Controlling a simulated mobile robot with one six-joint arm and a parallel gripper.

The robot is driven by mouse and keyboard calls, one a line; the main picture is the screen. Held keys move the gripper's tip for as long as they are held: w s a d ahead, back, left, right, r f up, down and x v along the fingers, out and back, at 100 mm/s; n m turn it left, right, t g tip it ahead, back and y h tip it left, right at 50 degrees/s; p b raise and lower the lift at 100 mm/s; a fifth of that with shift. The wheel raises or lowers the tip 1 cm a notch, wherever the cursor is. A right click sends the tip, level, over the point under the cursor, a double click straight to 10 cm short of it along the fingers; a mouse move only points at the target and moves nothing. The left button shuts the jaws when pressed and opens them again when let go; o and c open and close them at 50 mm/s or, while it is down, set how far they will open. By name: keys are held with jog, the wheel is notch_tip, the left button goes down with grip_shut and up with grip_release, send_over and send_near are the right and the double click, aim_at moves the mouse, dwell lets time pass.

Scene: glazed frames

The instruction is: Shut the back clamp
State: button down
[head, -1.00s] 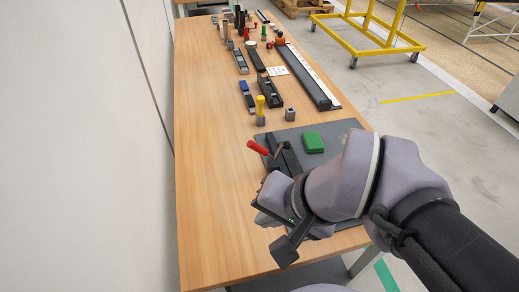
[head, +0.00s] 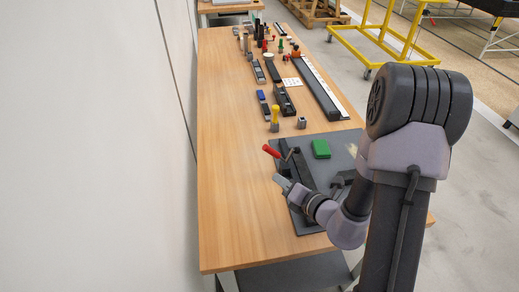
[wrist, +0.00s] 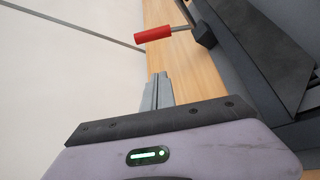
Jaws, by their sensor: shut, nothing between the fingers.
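The back clamp shows as a red handle (head: 270,151) on a metal arm, at the far left corner of a dark fixture plate (head: 345,143). The handle leans outward to the left, past a long dark bar (head: 298,180). In the wrist view the red handle (wrist: 153,34) is ahead of the fingers, near a dark clamp block (wrist: 205,37). My gripper (head: 280,182) is at the bar's left side, nearer than the handle and apart from it. Its fingers (wrist: 157,92) are together and empty. My arm hides part of the plate's near right side.
A green block (head: 320,149) lies on the plate. Behind it stand a yellow-topped part (head: 275,118), a small grey block (head: 301,122) and a long black rail (head: 318,90). The wooden table (head: 228,150) is clear on the left, with a pale wall beside it.

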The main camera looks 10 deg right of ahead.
jog(key=b+x, duration=0.1)
jog(key=x, duration=0.8)
jog(key=shift+w+a+f+b, duration=0.1)
jog(key=shift+w+a+b, duration=0.15)
jog(key=shift+b, duration=0.15)
jog(key=d+r, duration=0.1)
jog(key=w+d+r, duration=0.1)
jog(key=d, duration=0.1)
jog(key=shift+w+r, duration=0.1)
jog(key=shift+r, duration=0.2)
jog(key=d+r+m+t+y+p, duration=0.1)
jog(key=d+m+t+y, duration=0.3)
jog(key=d+m, duration=0.6)
jog(key=shift+r+m+t+p, duration=0.4)
jog(key=shift+r+t, duration=0.2)
jog(key=shift+r, duration=0.1)
